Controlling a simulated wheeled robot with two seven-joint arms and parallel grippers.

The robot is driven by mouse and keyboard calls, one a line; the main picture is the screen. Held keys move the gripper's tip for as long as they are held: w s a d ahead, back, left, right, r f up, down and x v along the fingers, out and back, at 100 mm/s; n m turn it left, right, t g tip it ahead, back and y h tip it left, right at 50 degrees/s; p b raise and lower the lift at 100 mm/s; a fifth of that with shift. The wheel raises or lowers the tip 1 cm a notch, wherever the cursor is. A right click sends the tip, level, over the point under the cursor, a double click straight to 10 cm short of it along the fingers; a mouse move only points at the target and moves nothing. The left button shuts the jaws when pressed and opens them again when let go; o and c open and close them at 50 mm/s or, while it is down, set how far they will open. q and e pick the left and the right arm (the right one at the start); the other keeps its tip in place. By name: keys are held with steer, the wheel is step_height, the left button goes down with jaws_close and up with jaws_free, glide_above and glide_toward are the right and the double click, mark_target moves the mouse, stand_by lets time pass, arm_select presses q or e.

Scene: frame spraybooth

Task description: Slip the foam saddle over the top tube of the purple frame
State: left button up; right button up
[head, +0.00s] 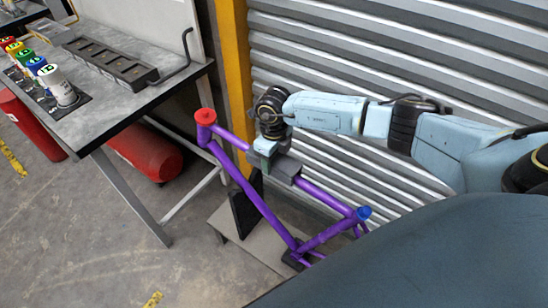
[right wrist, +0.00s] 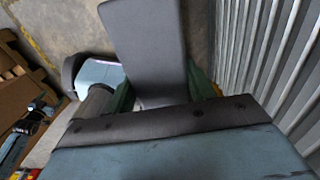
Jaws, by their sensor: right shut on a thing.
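The purple frame (head: 262,205) stands tilted on a grey stand, with a red cap (head: 205,116) at its head tube and a blue cap (head: 364,212) at its seat end. My right gripper (head: 262,161) is at the top tube (head: 325,196), shut on the grey foam saddle (head: 288,170). The saddle overlaps the middle of the top tube, and the tube shows on both sides of it. I cannot tell how far down it sits. In the right wrist view the saddle (right wrist: 146,45) extends from between the green fingers (right wrist: 122,98), hiding the tube. My left gripper is out of view.
A work table (head: 120,102) on the left holds several colored spray cans (head: 58,86) and a dark slotted rack (head: 110,62). Red cylinders (head: 148,152) lie beneath it. A yellow post (head: 235,75) and corrugated shutter (head: 330,60) stand close behind the frame. Floor at front left is clear.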

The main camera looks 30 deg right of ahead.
steer(key=shift+f, duration=0.1)
steer(key=o, duration=1)
step_height(320, 180, up, 13)
steer(key=shift+r+p, duration=0.2)
steer(key=shift+p, duration=0.25)
steer(key=shift+a, duration=0.1)
